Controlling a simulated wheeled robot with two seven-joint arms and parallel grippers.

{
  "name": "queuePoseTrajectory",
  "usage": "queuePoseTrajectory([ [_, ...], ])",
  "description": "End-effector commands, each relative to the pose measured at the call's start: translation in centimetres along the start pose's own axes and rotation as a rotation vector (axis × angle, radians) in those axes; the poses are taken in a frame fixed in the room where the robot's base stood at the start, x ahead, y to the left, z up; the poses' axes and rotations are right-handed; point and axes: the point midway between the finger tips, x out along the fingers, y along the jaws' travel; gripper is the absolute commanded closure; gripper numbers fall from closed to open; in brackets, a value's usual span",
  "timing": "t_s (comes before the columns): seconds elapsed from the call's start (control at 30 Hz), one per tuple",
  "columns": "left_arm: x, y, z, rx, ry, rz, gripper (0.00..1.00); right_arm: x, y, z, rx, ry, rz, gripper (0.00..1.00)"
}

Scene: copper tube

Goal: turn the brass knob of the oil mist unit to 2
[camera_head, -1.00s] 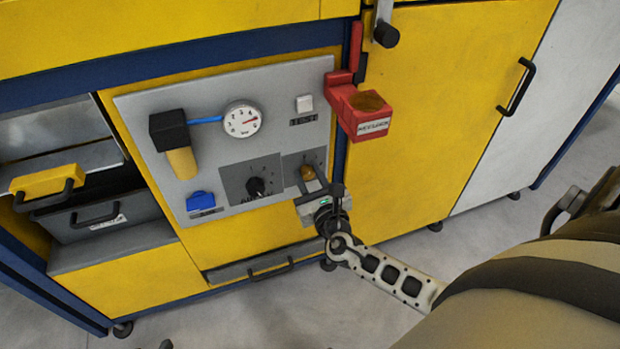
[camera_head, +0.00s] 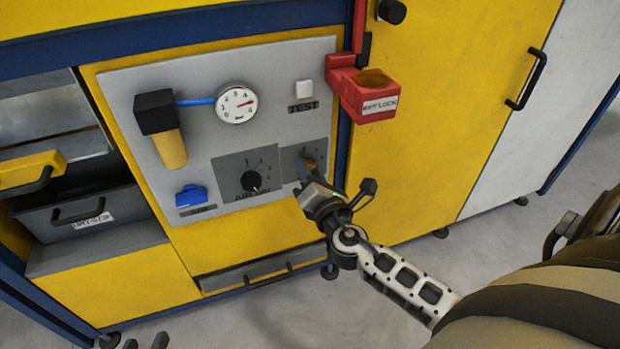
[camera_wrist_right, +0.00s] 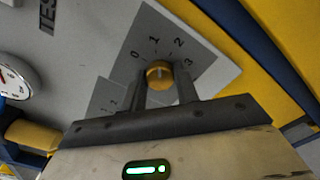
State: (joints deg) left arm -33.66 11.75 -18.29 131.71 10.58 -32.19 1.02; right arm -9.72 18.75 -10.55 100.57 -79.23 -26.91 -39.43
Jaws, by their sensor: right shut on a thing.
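The brass knob (camera_head: 309,164) sits on a dark dial plate at the right of the grey panel. In the right wrist view the knob (camera_wrist_right: 160,74) is between my two fingers, with the numbers 0 to 3 around it. A short pale mark on its face points roughly up, towards 1 or between 1 and 2; I cannot tell exactly. My right gripper (camera_head: 305,182) is shut on the knob; its fingers also show in the wrist view (camera_wrist_right: 162,92). What appear to be my left gripper's fingertips (camera_head: 146,342) show apart and empty at the bottom edge.
Left of the knob is a black dial (camera_head: 251,181). The panel also holds a gauge (camera_head: 237,105), a blue valve (camera_head: 191,196) and a white test button (camera_head: 303,88). A red key lock box (camera_head: 364,95) juts out above right of the knob.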

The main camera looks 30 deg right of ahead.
Motion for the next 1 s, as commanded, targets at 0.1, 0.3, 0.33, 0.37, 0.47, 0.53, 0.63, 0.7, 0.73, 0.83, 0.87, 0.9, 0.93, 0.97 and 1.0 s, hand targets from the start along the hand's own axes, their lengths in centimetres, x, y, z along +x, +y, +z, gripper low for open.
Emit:
queuePoseTrajectory([
  [0.1,0.0,0.3,-0.5,0.003,0.048,0.014,0.64,0.0,-0.2,-0.1,0.113,-0.003,0.001,0.92],
  [0.3,-0.4,0.9,-1.2,0.008,0.101,0.034,0.64,0.0,-0.1,-0.1,0.291,-0.003,0.001,0.92],
  [0.33,-0.4,1.0,-1.3,0.009,0.106,0.036,0.64,0.0,-0.1,-0.1,0.315,-0.003,0.001,0.93],
  [0.37,-0.5,1.0,-1.3,0.009,0.112,0.037,0.64,0.0,-0.1,-0.1,0.34,-0.003,0.0,0.93],
  [0.47,-0.7,1.1,-1.6,0.004,0.131,0.044,0.64,0.0,-0.1,0.0,0.411,-0.003,0.001,0.93],
  [0.53,-0.7,1.2,-1.6,-0.006,0.135,0.049,0.64,0.0,0.0,0.0,0.455,-0.003,0.001,0.93],
  [0.63,-0.7,1.3,-1.5,-0.017,0.136,0.055,0.64,0.0,0.0,0.0,0.506,-0.003,0.001,0.93],
  [0.7,-0.6,1.4,-1.5,-0.024,0.137,0.058,0.64,0.1,0.0,0.0,0.536,-0.002,0.001,0.93],
  [0.73,-0.6,1.4,-1.5,-0.026,0.138,0.06,0.64,0.0,0.0,0.0,0.547,-0.002,0.001,0.93],
  [0.83,-0.6,1.4,-1.7,-0.031,0.144,0.063,0.64,0.0,0.0,0.1,0.573,-0.002,0.001,0.93],
  [0.87,-0.6,1.4,-1.8,-0.032,0.146,0.063,0.64,0.0,0.0,0.1,0.58,-0.002,0.001,0.93],
  [0.9,-0.5,1.4,-1.9,-0.032,0.15,0.064,0.64,0.0,0.0,0.1,0.587,-0.002,0.001,0.93],
  [0.93,-0.5,1.4,-2.0,-0.032,0.153,0.065,0.64,0.0,0.1,0.1,0.591,-0.002,0.001,0.93],
  [0.97,-0.5,1.4,-2.1,-0.032,0.156,0.065,0.64,0.0,0.1,0.1,0.595,-0.002,0.001,0.93],
  [1.0,-0.5,1.4,-2.3,-0.032,0.159,0.065,0.64,0.0,0.1,0.1,0.599,-0.002,0.001,0.93],
])
